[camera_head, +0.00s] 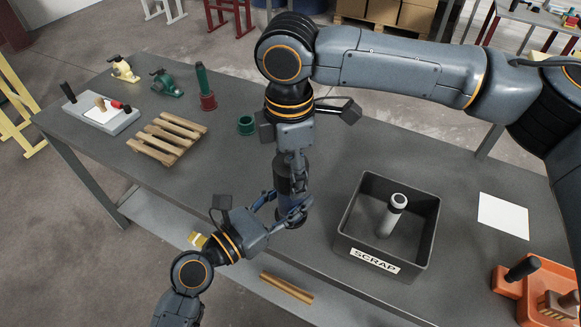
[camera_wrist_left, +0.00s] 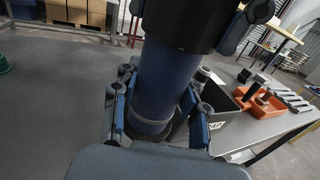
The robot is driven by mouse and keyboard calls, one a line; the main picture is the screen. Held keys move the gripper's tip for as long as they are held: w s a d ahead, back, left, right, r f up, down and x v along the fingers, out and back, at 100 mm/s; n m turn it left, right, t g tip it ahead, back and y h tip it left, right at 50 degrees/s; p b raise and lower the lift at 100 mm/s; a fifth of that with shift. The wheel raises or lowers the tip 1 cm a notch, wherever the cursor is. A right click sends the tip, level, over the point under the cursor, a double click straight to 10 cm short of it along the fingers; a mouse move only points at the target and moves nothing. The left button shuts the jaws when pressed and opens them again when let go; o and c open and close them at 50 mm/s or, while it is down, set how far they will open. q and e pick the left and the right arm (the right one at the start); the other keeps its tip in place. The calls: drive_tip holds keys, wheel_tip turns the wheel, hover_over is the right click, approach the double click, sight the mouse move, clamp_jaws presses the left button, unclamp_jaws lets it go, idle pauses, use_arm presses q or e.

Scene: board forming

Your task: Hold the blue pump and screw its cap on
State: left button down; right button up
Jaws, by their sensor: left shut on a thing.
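The blue pump (camera_wrist_left: 165,85) stands upright on the table, and its lower body shows in the head view (camera_head: 292,217). My left gripper (camera_head: 286,212) comes in from the lower left and is shut on the pump's lower body. In the left wrist view its fingers (camera_wrist_left: 158,112) sit on both sides of the pump. The dark cap (camera_wrist_left: 185,25) is at the top of the pump, in line with it. My right gripper (camera_head: 292,170) points straight down from above, its fingers either side of the cap. Whether they press on the cap is not clear.
A dark bin marked SCRAP (camera_head: 362,259) stands close right of the pump, with a grey cylinder (camera_head: 392,215) inside. A white sheet (camera_head: 503,215) and an orange tray (camera_head: 507,279) lie farther right. A wooden pallet (camera_head: 167,138) and a green ring (camera_head: 246,125) are to the left.

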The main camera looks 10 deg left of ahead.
drive_tip(key=o, duration=0.5)
drive_tip(key=shift+c, duration=0.2)
wheel_tip(320, 180, up, 12)
drive_tip(key=shift+a, duration=0.1)
idle(0.6)
